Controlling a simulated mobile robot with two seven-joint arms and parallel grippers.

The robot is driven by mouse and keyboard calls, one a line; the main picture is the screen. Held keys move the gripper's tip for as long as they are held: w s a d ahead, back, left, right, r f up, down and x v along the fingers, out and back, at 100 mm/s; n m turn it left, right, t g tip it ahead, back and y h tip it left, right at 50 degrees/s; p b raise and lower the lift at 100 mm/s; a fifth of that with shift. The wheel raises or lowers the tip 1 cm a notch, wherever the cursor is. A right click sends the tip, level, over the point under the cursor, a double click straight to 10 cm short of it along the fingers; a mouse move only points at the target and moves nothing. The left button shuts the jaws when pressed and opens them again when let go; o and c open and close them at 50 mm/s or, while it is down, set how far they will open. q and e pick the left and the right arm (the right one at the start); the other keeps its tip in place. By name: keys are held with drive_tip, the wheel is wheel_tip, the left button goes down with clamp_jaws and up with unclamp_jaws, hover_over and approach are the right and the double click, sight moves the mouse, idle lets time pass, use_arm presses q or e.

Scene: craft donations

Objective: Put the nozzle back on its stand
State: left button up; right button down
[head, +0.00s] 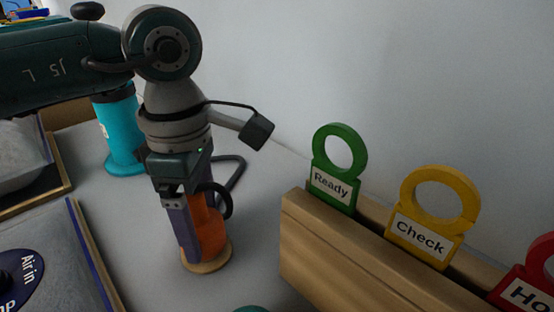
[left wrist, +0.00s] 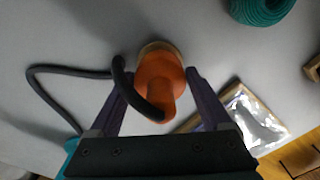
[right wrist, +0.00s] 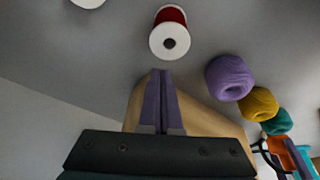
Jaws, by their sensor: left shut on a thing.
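The orange nozzle (head: 208,228) is upright between the purple fingers of my left gripper (head: 193,235), which is shut on it. The nozzle also shows in the left wrist view (left wrist: 160,72), with a dark hose looping from it. The round wooden stand (head: 213,260) is directly under the nozzle; its rim shows past the nozzle in the left wrist view (left wrist: 155,46). The fingers partly hide the contact, so I cannot tell whether the nozzle is fully seated. My right gripper (right wrist: 160,75) has its fingers together and empty.
A turquoise pump cylinder (head: 120,130) stands behind on the left. A wooden holder (head: 330,255) with green Ready (head: 333,188), yellow Check (head: 425,238) and red tags is on the right. Yarn balls (right wrist: 230,78) and a red spool (right wrist: 170,35) show in the right wrist view.

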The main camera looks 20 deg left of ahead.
use_arm(q)
drive_tip(key=shift+f+b, duration=0.6)
drive_tip(key=shift+f, duration=0.15)
use_arm(e)
drive_tip(key=shift+a+f, duration=0.1)
drive_tip(key=shift+f, duration=0.6)
use_arm(q)
drive_tip(key=o, duration=1.2)
